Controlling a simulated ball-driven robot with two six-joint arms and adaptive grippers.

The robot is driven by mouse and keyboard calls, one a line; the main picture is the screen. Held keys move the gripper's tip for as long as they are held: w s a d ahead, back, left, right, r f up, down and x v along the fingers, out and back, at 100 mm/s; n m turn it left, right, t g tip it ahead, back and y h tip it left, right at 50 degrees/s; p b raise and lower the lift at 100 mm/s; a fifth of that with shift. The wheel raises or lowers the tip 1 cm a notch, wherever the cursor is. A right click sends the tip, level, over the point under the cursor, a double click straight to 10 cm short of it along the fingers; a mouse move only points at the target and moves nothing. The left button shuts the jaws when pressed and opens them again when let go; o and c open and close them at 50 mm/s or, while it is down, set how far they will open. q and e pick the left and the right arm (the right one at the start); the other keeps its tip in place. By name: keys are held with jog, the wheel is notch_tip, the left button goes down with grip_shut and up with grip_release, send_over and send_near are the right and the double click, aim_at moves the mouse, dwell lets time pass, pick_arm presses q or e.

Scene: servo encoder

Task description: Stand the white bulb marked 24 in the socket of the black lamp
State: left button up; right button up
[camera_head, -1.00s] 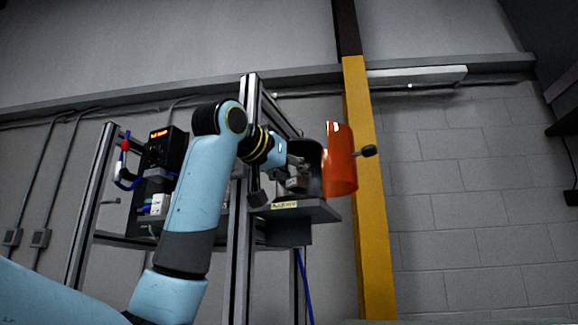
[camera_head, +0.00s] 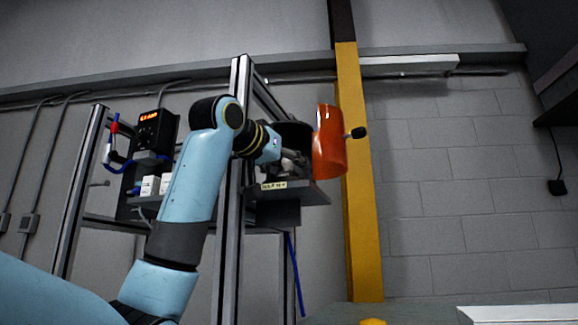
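No white bulb marked 24 and no black lamp with a socket can be made out. My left gripper (camera_head: 291,160) reaches in from the left. It is in front of a black housing (camera_head: 292,132) on a dark shelf (camera_head: 298,195), beside an open orange cover (camera_head: 328,145). The gripper's fingers are small and dark against the housing. I cannot tell whether they are open or shut, or whether they hold anything. My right gripper is not in view.
The shelf is on a metal frame (camera_head: 229,190) with a black display unit (camera_head: 155,132) at its left. A yellow post (camera_head: 358,190) stands behind. A grey surface edge with a white object (camera_head: 520,315) shows at the bottom right.

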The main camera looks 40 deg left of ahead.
pick_arm(q)
jog(key=shift+o, duration=0.2)
jog(key=shift+s, duration=0.15)
jog(key=s, duration=1.1)
jog(key=shift+s+d+r, duration=0.3)
jog(key=shift+s+d, duration=0.05)
jog(key=shift+d, duration=0.05)
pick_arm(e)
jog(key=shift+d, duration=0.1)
pick_arm(q)
jog(key=shift+f, duration=0.1)
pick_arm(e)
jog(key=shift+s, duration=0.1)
